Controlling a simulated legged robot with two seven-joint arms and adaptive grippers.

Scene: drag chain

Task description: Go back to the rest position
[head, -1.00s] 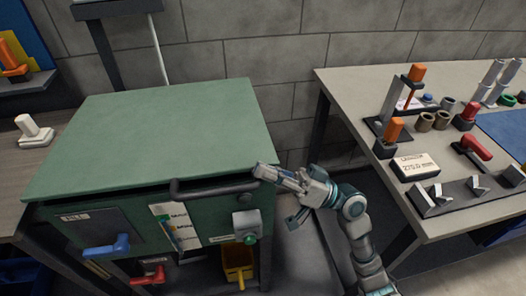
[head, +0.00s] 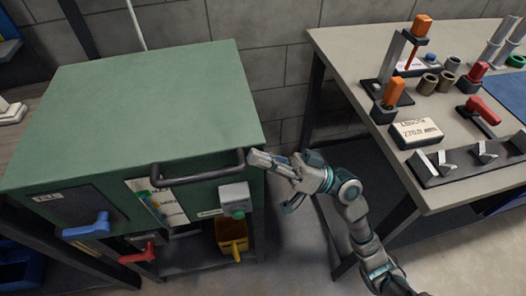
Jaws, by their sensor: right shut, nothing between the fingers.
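My right gripper (head: 272,163) is shut and empty. It is at the right front corner of the green cabinet (head: 140,110), close to the right end of the dark bar handle (head: 197,178). I cannot tell whether it touches the handle. My right arm comes up from the bottom right, between the cabinet and the workbench. My left gripper is not in view.
The cabinet front has a blue lever (head: 87,227), a red lever (head: 137,254) and a grey box with a green button (head: 236,200). A yellow bin (head: 232,238) sits below. A grey workbench (head: 345,50) with tools and a labelled block (head: 416,133) stands at right. Floor shows between them.

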